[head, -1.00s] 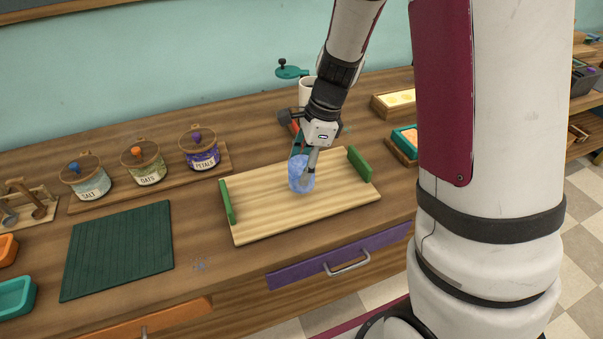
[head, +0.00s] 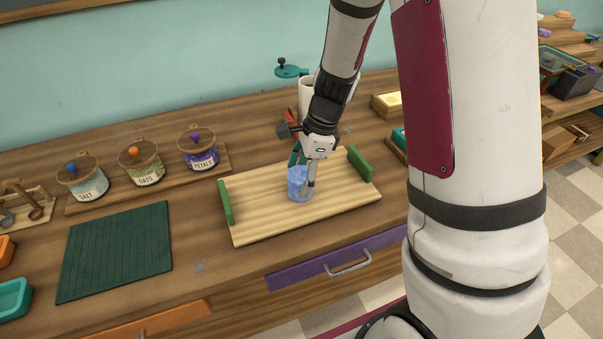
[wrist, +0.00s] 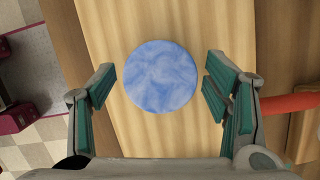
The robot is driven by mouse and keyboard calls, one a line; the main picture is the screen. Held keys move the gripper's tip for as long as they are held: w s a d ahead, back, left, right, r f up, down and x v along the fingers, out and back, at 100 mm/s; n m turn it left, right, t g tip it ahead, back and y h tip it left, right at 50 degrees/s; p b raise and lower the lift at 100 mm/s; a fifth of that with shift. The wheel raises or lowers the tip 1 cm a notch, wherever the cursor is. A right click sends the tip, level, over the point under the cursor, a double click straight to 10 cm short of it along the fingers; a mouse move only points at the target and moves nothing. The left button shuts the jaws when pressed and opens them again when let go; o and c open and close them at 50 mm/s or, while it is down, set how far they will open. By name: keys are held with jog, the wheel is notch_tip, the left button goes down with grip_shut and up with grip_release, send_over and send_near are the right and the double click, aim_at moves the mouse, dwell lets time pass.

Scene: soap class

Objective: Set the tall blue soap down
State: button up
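The tall blue soap (head: 298,184) is a marbled blue cylinder. It stands upright on the pale wooden board (head: 250,222) with green end handles. In the wrist view its round top (wrist: 162,76) shows between the teal finger pads. My gripper (head: 304,168) is above and around the upper part of the soap. Its fingers are spread, with a visible gap on each side of the soap, so it is open. My fingers partly hide the soap in the head view.
Jars labelled salt, oats and petals (head: 200,152) stand on a rack at the left. A dark green mat (head: 116,250) lies in front of them. A white container (head: 305,95) is behind my arm. The board is bare around the soap.

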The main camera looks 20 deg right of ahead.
jog(key=shift+r, duration=0.1)
jog(key=w+p+v, duration=0.1)
jog(key=p+v, duration=0.1)
jog(key=v, duration=1)
jog(key=s+a+r+n+t, duration=0.1)
jog(key=s+a+r+n, duration=0.3)
jog(key=s+r+n, duration=0.75)
jog(key=s+n+t+h, duration=0.2)
jog(key=s+n, duration=0.6)
jog(key=s, duration=0.5)
jog(key=shift+s+d+n+h, duration=0.3)
jog(key=shift+d+n+h, duration=0.05)
jog(key=shift+d+h, duration=0.15)
